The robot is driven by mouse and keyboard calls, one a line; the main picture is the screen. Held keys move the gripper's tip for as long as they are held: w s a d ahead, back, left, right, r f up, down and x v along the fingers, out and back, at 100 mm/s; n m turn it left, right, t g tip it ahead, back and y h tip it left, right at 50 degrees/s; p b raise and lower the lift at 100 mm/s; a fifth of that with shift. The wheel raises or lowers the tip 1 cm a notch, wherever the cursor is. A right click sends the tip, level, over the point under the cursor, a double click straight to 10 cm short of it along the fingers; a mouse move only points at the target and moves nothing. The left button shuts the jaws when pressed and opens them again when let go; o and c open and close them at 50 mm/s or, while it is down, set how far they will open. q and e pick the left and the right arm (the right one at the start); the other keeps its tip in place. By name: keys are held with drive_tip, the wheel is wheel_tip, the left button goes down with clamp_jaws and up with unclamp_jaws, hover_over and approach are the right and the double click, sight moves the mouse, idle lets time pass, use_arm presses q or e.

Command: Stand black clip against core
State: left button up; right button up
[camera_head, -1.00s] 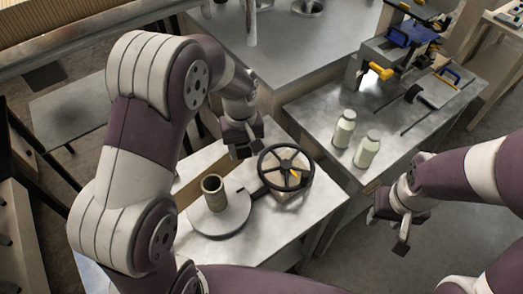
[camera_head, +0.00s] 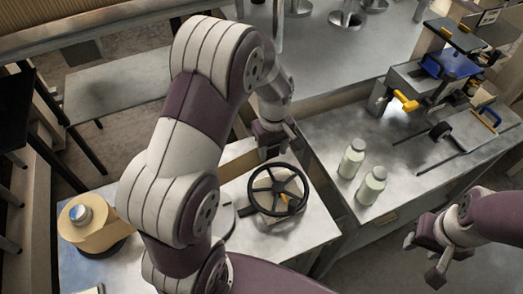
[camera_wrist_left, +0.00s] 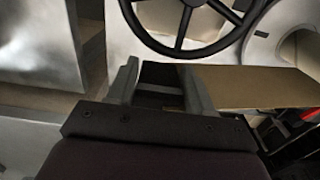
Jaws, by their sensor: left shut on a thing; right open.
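My left gripper (camera_head: 270,138) is behind the black handwheel (camera_head: 278,190), above the table's far edge. In the left wrist view its fingers (camera_wrist_left: 160,88) are shut on a small dark piece (camera_wrist_left: 158,75), which seems to be the black clip; its shape is mostly hidden. The core, a tan tube (camera_wrist_left: 301,48), stands on a pale round plate (camera_wrist_left: 262,38) at the upper right of that view, apart from the fingers. In the head view my left arm hides the core. My right gripper (camera_head: 436,258) is open and empty at the right, off the table.
A kraft roll (camera_head: 92,232) with a silvery top sits at the table's left end. Two pale bottles (camera_head: 352,158) (camera_head: 372,185) stand on the right bench, with a blue and yellow device (camera_head: 450,62) behind. A brown board (camera_wrist_left: 255,87) lies right of the left fingers.

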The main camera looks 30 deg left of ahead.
use_arm(q)
drive_tip(key=a+f, duration=0.1)
drive_tip(key=a, duration=0.1)
drive_tip(key=w+a+f, duration=0.1)
drive_tip(key=a, duration=0.1)
drive_tip(key=w+a+f, duration=0.1)
drive_tip(key=a, duration=0.1)
drive_tip(key=shift+f+p, duration=0.25)
drive_tip(key=shift+p, duration=0.1)
drive_tip(key=shift+a+f, duration=0.1)
drive_tip(key=shift+f, duration=0.25)
wheel_tip(320, 180, down, 3)
drive_tip(key=shift+r+p, duration=0.1)
drive_tip(key=shift+p, duration=0.3)
drive_tip(key=shift+f, duration=0.4)
drive_tip(key=shift+f, duration=0.2)
drive_tip(key=o, duration=1.1)
